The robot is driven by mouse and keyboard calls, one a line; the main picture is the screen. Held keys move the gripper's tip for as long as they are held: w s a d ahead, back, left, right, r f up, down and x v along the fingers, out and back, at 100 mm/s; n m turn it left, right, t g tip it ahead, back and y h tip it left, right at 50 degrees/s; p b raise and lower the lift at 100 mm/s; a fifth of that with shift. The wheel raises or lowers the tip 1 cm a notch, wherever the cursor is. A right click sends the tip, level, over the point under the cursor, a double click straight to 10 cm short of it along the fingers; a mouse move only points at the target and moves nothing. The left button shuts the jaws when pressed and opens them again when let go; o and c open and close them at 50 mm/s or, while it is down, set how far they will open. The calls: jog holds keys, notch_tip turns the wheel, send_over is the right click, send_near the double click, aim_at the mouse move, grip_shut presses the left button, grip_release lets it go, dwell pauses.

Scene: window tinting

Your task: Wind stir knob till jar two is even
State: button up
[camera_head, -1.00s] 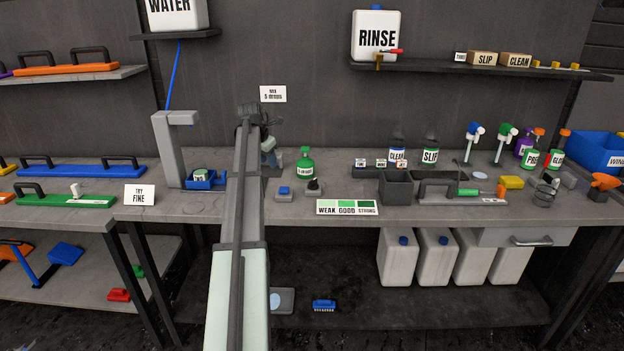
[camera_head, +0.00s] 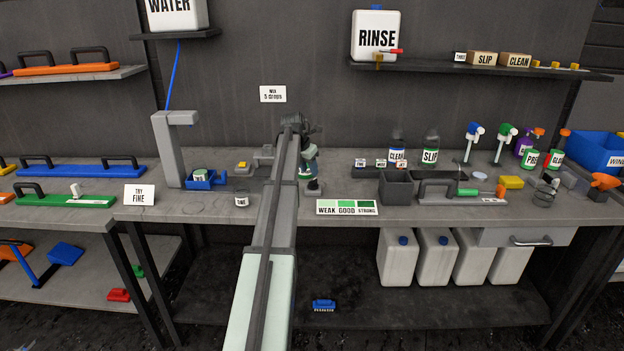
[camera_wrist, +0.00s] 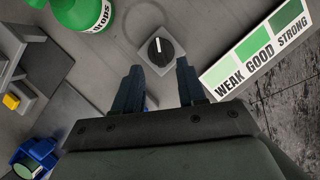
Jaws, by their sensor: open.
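The stir knob (camera_wrist: 160,47) is a dark round dial with a white pointer line on a light grey square base. In the wrist view it lies just beyond my gripper (camera_wrist: 159,68), whose two dark fingers are open with nothing held.
A WEAK GOOD STRONG colour card (camera_head: 347,207) lies right of the knob at the bench's front edge. A green drops bottle (camera_wrist: 85,14) stands near the knob. A blue holder with a jar (camera_head: 203,179) sits under the tap at left. Grey blocks (camera_head: 264,157) stand behind my arm.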

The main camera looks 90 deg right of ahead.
aim_at(313, 180)
jog(key=shift+x, duration=2.85)
grip_shut()
